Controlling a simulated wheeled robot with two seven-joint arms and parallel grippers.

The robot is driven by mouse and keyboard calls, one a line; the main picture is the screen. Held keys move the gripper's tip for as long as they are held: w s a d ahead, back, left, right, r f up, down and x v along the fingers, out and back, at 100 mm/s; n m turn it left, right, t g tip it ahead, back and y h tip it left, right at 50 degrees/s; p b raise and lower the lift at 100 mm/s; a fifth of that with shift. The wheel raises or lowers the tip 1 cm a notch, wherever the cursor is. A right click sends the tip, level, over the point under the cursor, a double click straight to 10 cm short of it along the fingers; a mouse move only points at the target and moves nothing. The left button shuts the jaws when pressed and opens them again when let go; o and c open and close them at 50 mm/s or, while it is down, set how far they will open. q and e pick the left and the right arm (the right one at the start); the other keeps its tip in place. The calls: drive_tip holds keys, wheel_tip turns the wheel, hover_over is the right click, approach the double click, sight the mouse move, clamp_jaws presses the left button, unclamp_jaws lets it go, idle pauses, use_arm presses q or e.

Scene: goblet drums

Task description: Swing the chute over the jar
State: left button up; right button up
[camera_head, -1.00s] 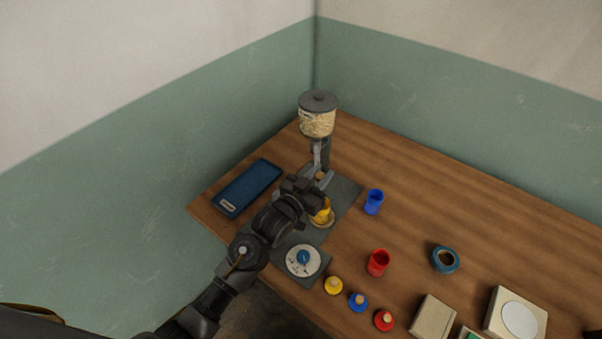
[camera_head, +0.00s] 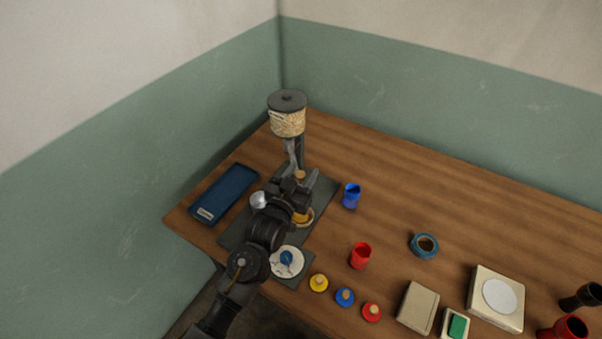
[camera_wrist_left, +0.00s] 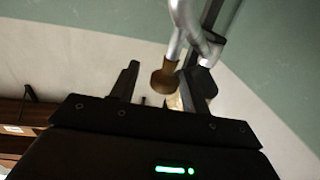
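The dispenser (camera_head: 287,118), a clear hopper of pale grains with a dark lid, stands at the table's back left corner. Its metal chute (camera_wrist_left: 184,20) shows in the left wrist view with a round wooden knob (camera_wrist_left: 164,79) on it. My left gripper (camera_head: 301,181) is open below the hopper, and the knob lies between its fingers in the wrist picture. I cannot tell whether they touch it. The yellow jar (camera_head: 302,217) sits under my left gripper, mostly hidden by it. My right gripper is out of view.
A blue tray (camera_head: 224,194) lies left of the grey mat. A dial (camera_head: 287,262) is in front. A blue cup (camera_head: 351,195), a red cup (camera_head: 360,256), tape (camera_head: 424,245) and several knobbed lids stand rightward. The back right of the table is clear.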

use_arm(q)
drive_tip(key=shift+s+a+f, duration=0.1)
drive_tip(key=shift+s+a, duration=0.2)
drive_tip(key=shift+s, duration=0.2)
drive_tip(key=b+v, duration=0.2)
drive_tip(key=v, duration=0.7)
drive_tip(key=shift+s+b, duration=0.35)
drive_tip(key=shift+a, duration=0.1)
